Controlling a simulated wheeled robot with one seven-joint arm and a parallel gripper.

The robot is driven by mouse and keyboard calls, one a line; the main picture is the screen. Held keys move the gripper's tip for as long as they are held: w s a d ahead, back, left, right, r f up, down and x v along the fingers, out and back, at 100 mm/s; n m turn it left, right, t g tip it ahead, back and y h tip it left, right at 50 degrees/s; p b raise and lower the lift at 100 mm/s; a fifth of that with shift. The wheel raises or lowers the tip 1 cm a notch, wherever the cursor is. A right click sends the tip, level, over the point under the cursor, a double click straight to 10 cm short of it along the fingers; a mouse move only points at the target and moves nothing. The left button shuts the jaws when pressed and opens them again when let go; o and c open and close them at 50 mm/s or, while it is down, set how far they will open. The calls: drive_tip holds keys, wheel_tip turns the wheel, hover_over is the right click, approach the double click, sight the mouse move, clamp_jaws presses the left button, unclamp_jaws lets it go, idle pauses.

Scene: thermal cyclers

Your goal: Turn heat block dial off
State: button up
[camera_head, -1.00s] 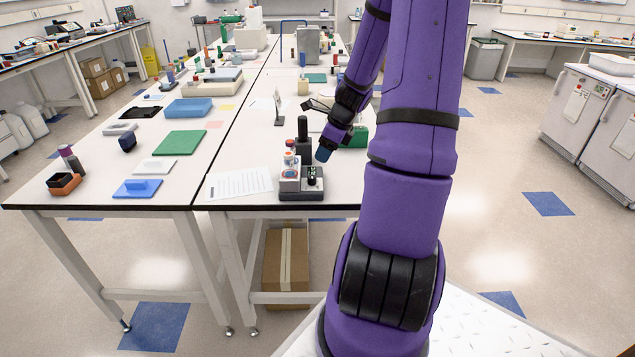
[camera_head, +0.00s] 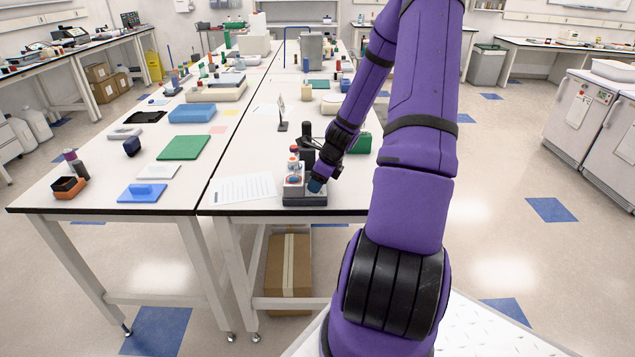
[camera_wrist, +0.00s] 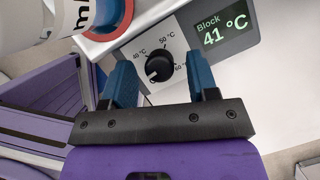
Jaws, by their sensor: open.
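The heat block (camera_head: 305,199) stands at the front edge of the right-hand bench in the head view. In the wrist view its dial (camera_wrist: 159,67) is a round black knob on a white plate with labels including 40 °C and 50 °C. A third label is partly covered by a finger. The display (camera_wrist: 222,28) beside it reads "Block 41 °C". My gripper (camera_wrist: 163,84) is open, with one blue finger on each side of the dial. I cannot tell whether either finger touches it. In the head view my gripper (camera_head: 316,185) is over the front of the block and hides the dial.
A white labelled bottle with a red-orange ring (camera_wrist: 112,14) is close to the left finger. A black upright object (camera_head: 306,132) stands behind the block. Paper (camera_head: 243,188) lies to the left, and a green box (camera_head: 361,143) is behind my wrist.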

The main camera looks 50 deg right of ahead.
drive_tip(key=shift+w+f, duration=0.1)
drive_tip(key=shift+f, duration=0.1)
drive_tip(key=c, duration=0.9)
drive_tip(key=n+g+y, duration=0.1)
drive_tip(key=n, duration=0.2)
drive_tip(key=shift+n, duration=0.4)
drive_tip(key=shift+w+d+n+g+y, duration=0.1)
drive_tip(key=shift+n+g+y, duration=0.15)
drive_tip(key=shift+n, duration=0.7)
drive_tip(key=shift+d+n+g+y, duration=0.1)
drive_tip(key=shift+n+g+y, duration=0.15)
drive_tip(key=shift+n, duration=0.7)
